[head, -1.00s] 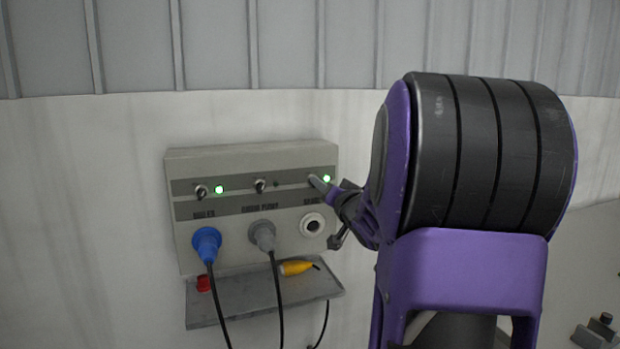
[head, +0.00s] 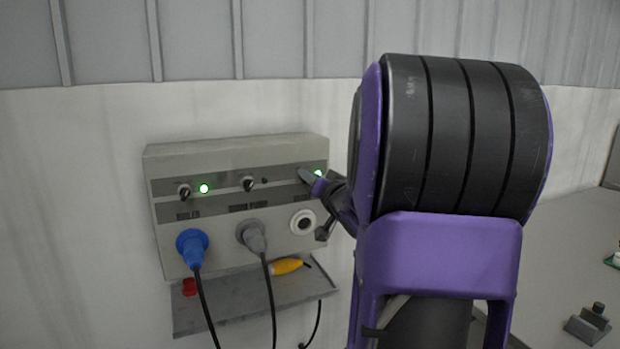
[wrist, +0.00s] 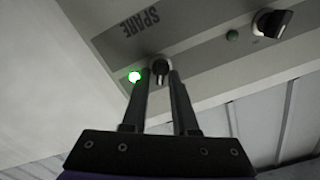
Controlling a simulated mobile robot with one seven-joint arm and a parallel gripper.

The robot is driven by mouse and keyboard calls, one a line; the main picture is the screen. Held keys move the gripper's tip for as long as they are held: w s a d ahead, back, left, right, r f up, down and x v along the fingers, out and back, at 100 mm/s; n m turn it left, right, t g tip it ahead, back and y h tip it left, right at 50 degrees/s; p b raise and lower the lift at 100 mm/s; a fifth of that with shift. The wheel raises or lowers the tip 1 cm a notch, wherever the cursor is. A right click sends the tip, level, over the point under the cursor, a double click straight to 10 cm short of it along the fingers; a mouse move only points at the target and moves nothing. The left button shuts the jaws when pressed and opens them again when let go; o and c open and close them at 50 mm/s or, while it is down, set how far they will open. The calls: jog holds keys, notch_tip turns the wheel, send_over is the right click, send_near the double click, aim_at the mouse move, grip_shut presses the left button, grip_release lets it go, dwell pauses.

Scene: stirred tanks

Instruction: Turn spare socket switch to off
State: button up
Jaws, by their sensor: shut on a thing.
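In the head view my gripper (head: 305,176) reaches the right end of the socket panel (head: 235,154) and hides the spare knob.
The left knob (head: 185,191) has a lit green lamp (head: 204,188). The middle knob (head: 248,183) has an unlit lamp (head: 265,180). A blue plug (head: 192,249) and a grey plug (head: 252,237) sit in sockets. A yellow connector (head: 286,266) and a red item (head: 189,287) lie on the shelf (head: 250,298).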

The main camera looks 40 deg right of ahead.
grip_shut()
jog(key=shift+a+n, duration=0.1)
jog(key=shift+n, duration=0.3)
jog(key=shift+w+a+n+b, duration=0.15)
jog(key=shift+n+b, duration=1.55)
jog(key=shift+n, duration=1.05)
jog(key=shift+s+a+n+b, duration=0.15)
jog(key=shift+n+b, duration=1.55)
jog(key=shift+n, duration=1.05)
jog(key=shift+w, duration=0.1)
jog(key=shift+o, duration=2.3)
grip_release()
